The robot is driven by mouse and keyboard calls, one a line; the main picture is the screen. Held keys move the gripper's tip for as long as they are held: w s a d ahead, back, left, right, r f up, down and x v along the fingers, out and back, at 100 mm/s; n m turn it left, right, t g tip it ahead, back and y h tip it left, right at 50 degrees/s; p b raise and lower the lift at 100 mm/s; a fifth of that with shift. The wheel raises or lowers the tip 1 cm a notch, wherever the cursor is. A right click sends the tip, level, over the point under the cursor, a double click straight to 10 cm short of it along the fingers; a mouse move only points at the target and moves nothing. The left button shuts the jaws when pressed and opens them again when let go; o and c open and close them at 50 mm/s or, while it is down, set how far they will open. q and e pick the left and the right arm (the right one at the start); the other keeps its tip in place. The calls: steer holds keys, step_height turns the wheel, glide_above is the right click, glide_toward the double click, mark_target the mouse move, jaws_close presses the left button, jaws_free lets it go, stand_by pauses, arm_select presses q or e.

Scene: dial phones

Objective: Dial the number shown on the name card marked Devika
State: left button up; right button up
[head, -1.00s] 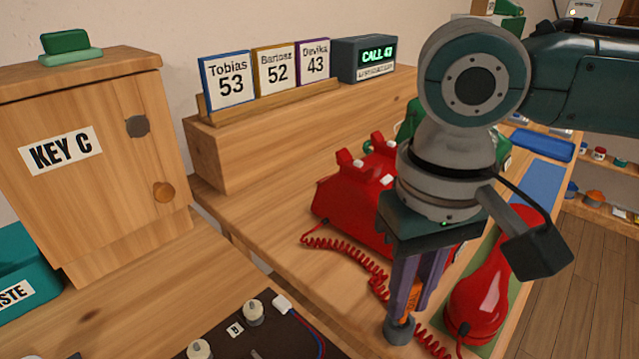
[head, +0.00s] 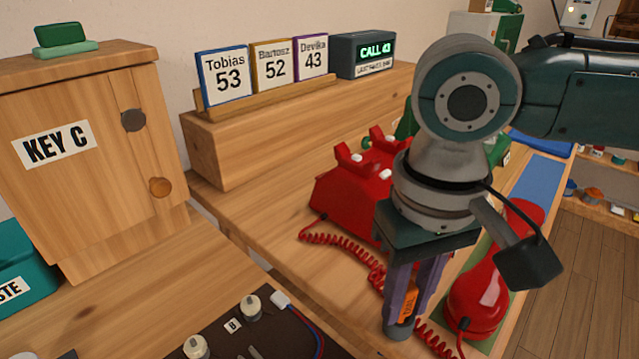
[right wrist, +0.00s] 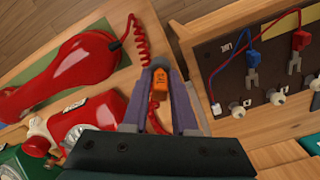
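The Devika card (head: 313,58) shows 43 and stands rightmost on the wooden card rack, beside Bartosz 52 and Tobias 53. The red phone (head: 345,200) sits on the desk behind my right arm. Its dial is hidden in the head view; a pale dial face (right wrist: 72,135) shows partly in the right wrist view. The red handset (head: 480,290) lies off the phone on a green mat, its coiled cord running past the gripper. My right gripper (head: 408,305) is shut on an orange tool (right wrist: 160,82) with a grey end, pointing down in front of the phone. My left gripper is out of view.
A display (head: 364,55) reads CALL 43. A green phone (right wrist: 14,160) stands beside the red one. A wooden KEY C cabinet (head: 90,180) and a teal bin (head: 25,265) stand left. A dark switch panel (head: 265,330) with cables lies at the front. Bare desk lies between.

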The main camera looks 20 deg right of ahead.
steer(key=o, duration=0.4)
steer(key=shift+c, duration=0.2)
step_height(320, 180, up, 10)
steer(key=p, duration=0.3)
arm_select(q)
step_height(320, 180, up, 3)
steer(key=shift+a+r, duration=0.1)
